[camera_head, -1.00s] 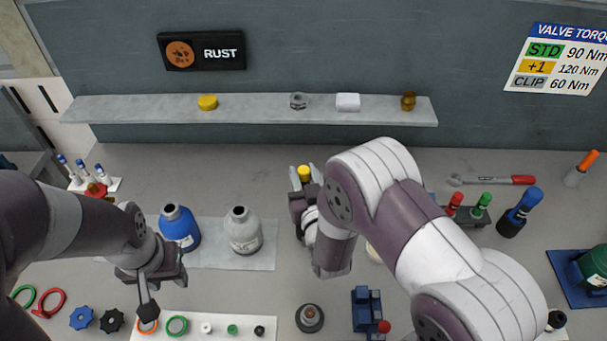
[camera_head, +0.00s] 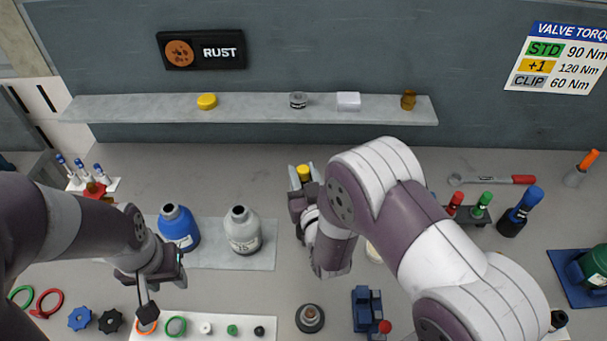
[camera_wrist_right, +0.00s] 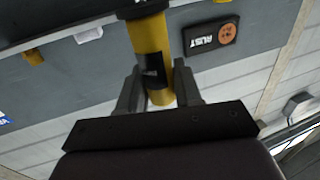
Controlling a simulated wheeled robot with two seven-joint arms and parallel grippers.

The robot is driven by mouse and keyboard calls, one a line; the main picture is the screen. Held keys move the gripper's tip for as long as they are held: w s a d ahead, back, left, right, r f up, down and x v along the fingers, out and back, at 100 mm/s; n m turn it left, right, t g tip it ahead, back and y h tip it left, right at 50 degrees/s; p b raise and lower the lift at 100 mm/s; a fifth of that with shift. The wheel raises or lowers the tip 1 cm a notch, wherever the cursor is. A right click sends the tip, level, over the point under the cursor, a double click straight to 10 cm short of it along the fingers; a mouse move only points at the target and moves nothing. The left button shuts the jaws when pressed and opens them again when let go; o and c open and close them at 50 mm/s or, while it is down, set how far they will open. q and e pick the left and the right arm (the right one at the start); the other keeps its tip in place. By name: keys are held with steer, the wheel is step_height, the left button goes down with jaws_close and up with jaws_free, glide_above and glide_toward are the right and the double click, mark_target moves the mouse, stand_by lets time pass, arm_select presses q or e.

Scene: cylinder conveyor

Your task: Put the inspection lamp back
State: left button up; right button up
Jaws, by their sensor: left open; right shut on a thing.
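My right gripper (camera_head: 303,181) is shut on a yellow cylinder, the inspection lamp by its look (camera_head: 303,172), at the back middle of the bench. In the right wrist view the lamp (camera_wrist_right: 152,45) is a yellow rod with black bands, held between the two fingers (camera_wrist_right: 158,92); its far end runs out at the top edge. In the head view only its yellow end shows. Whether it touches the bench I cannot tell. My left gripper (camera_head: 149,288) is open at the front left, left of the blue bottle (camera_head: 179,230), with its fingers partly hidden.
A grey bottle (camera_head: 243,232) stands by the blue bottle on a pale mat (camera_head: 220,260). A shelf (camera_head: 250,112) with small items runs along the wall. A blue fixture (camera_head: 367,310) and a round base (camera_head: 310,319) stand in front. A wrench (camera_head: 490,180) lies at right.

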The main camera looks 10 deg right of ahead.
steer(key=shift+f, duration=0.2)
steer(key=shift+f+b, duration=0.35)
steer(key=shift+b, duration=0.1)
steer(key=shift+f+b, duration=3.85)
steer(key=shift+f, duration=0.2)
steer(key=o, duration=1.2)
steer(key=shift+r, duration=0.1)
step_height(320, 180, up, 6)
steer(key=p, duration=0.5)
